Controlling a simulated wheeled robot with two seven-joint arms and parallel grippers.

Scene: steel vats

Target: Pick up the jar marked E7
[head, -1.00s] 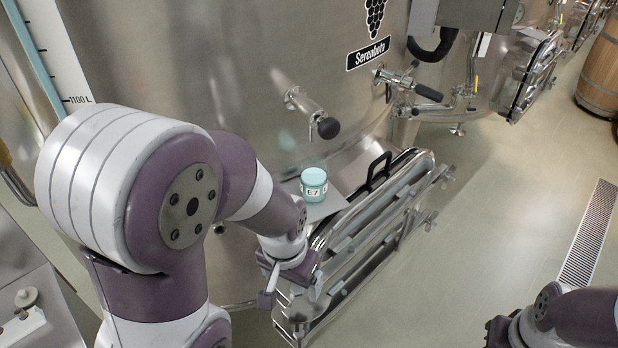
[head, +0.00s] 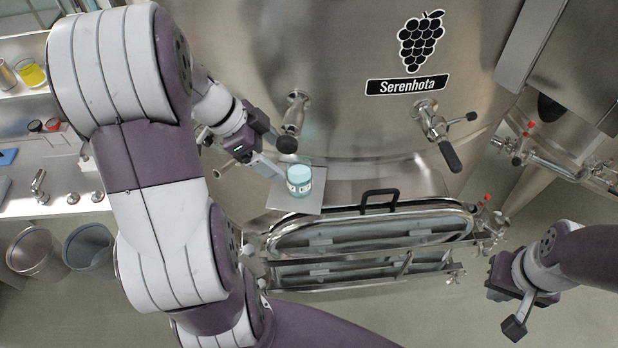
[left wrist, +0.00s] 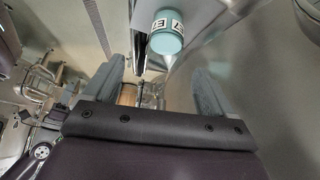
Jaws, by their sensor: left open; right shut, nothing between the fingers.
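The jar (head: 299,181) is small and teal with a lighter lid and a white label. It stands upright on a flat grey plate (head: 310,205) in front of the steel vat. In the left wrist view the jar (left wrist: 166,42) shows past the fingertips, its label only partly readable. My left gripper (head: 268,166) is open and empty, close to the left of the jar. Its two fingers also show in the left wrist view (left wrist: 160,78), with the jar apart from them. My right gripper (head: 503,305) is shut and empty, low at the right, far from the jar.
The vat (head: 350,110) has a valve (head: 293,115) just above the jar and another valve (head: 437,130) to the right. An oval hatch door (head: 370,235) with a black handle (head: 380,195) juts out below the plate. A sink counter (head: 60,195) stands at the left.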

